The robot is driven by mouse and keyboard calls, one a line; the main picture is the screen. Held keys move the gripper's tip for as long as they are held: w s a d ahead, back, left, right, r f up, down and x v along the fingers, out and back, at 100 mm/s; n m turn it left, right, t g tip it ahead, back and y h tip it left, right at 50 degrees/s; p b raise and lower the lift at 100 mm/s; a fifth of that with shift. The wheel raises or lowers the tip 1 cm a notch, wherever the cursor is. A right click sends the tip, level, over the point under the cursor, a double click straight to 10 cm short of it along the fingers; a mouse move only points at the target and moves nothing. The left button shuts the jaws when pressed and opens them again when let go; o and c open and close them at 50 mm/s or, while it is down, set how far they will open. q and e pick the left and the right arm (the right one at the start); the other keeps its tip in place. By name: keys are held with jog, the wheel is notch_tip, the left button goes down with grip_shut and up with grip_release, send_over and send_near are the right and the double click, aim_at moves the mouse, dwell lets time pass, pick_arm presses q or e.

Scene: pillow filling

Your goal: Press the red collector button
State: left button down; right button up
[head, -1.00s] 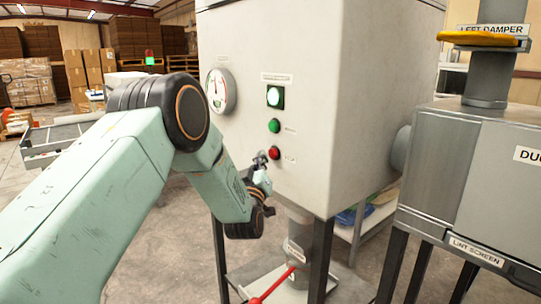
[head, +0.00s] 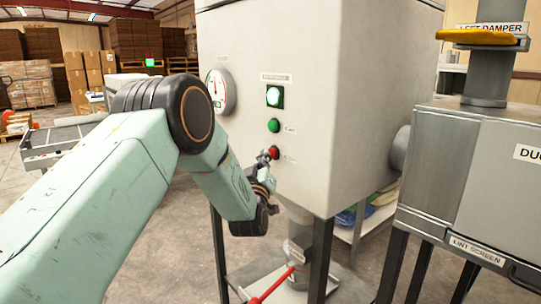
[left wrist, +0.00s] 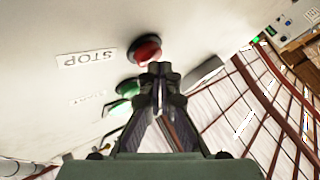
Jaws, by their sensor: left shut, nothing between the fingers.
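The red button (head: 274,152) is the lowest control on the front of the pale cabinet (head: 310,120). In the left wrist view the red button (left wrist: 146,48) sits beside a STOP label (left wrist: 87,59). My left gripper (head: 264,158) is shut and empty, its fingertips just left of and slightly below the button in the head view. In the left wrist view the fingertips (left wrist: 160,70) are very near the button's lower edge; I cannot tell whether they touch. My right gripper is not in view.
A green button (head: 273,125) and a lit green switch (head: 274,96) are above the red one. A round gauge (head: 221,91) is to their left. The metal duct box (head: 460,150) with a yellow damper handle (head: 482,38) stands at right. A red lever (head: 275,284) is below the cabinet.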

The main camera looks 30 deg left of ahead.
pick_arm(q)
jog(key=shift+w+d, duration=0.2)
jog(key=shift+w, duration=0.2)
dwell(0.4)
jog(key=shift+s, duration=0.1)
jog(key=shift+s+a, duration=0.45)
jog(key=shift+s, duration=0.3)
jog(key=s, duration=0.1)
jog(key=s+a+p, duration=0.1)
jog(key=s, duration=0.1)
jog(key=s+a+p, duration=0.1)
jog(key=shift+s+f, duration=0.1)
jog(key=shift+s, duration=0.2)
dwell(0.3)
dwell(0.7)
